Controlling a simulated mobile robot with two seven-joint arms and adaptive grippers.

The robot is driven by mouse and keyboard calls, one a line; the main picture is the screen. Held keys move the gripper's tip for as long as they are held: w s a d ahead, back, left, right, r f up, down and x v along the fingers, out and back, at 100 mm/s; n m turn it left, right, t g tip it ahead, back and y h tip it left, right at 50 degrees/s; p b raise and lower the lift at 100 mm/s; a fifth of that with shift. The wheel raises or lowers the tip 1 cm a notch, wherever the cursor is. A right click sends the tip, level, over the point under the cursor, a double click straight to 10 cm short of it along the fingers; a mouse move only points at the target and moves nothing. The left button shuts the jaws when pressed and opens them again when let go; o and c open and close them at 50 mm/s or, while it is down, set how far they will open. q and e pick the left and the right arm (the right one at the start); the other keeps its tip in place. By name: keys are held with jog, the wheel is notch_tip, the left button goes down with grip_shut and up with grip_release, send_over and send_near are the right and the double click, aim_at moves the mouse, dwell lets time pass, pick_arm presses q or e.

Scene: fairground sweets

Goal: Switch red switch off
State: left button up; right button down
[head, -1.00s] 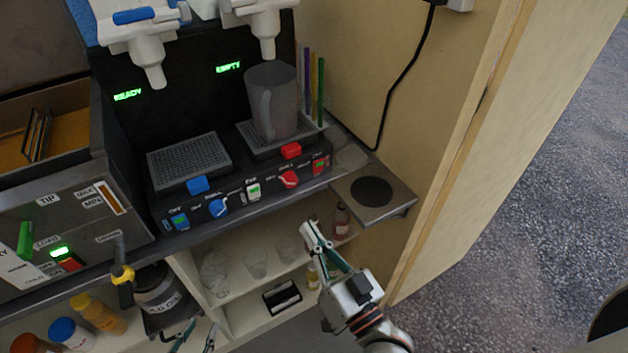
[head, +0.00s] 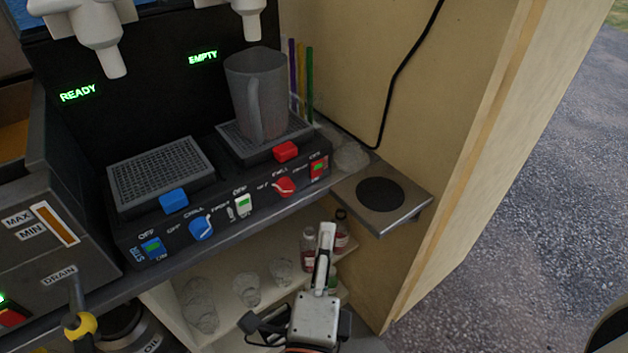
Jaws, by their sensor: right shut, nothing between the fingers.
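The red switch (head: 318,168) is a small rocker in a red frame with a green-lit part, at the right end of the dark machine's front panel (head: 222,212). Its exact rocker position is too small to tell. My right gripper (head: 326,232) is shut and empty. In the picture it is below the switch, in front of the lower shelf, and apart from the switch. My left gripper is not in view.
A red knob (head: 285,187), a white switch (head: 243,206), a blue knob (head: 201,228) and a blue switch (head: 152,247) share the panel. A grey jug (head: 256,95) stands above. A steel plate (head: 408,207) juts out at right. Glasses (head: 247,289) and bottles (head: 308,252) occupy the lower shelf.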

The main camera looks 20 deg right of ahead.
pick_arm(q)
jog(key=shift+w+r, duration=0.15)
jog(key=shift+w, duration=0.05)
pick_arm(e)
jog(key=shift+f, duration=0.2)
send_near(323, 164)
jog(key=d, duration=0.3)
jog(key=w, duration=0.5)
jog(key=shift+w+a+r+b, duration=0.1)
jog(key=shift+a+r+b, duration=0.2)
jog(key=shift+a+b, duration=0.05)
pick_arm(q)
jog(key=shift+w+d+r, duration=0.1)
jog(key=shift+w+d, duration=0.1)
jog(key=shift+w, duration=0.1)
